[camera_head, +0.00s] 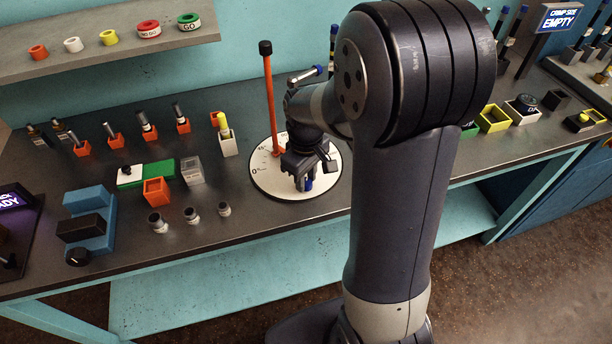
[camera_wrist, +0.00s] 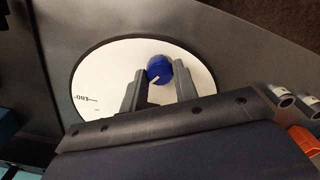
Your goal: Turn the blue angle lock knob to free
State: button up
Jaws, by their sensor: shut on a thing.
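The blue angle lock knob (camera_wrist: 159,69) stands on the round white dial plate (camera_wrist: 110,72) and carries a pale pointer line on its top. It also shows in the head view (camera_head: 308,184), low between the fingers. My gripper (camera_wrist: 159,84) is over the plate with its two fingers on either side of the knob, closed on it. In the head view my gripper (camera_head: 305,178) points down at the plate's front part. The plate (camera_head: 266,187) bears angle marks with a 0 at its left. A red-orange upright lever with a black tip (camera_head: 269,95) rises behind my gripper.
Left of the plate stand a grey open box (camera_head: 192,170), an orange box (camera_head: 156,191) and several small fittings. A yellow-topped piece in a pale holder (camera_head: 227,140) is close to the plate's left rear. The bench front edge lies just before the plate.

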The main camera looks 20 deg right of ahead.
aim_at(306, 181)
jog(key=n, duration=0.6)
dwell(0.7)
jog(key=o, duration=1)
jog(key=shift+c, duration=0.2)
jog(key=shift+r, duration=0.1)
notch_tip(306, 181, up, 11)
jog(key=shift+f, duration=0.2)
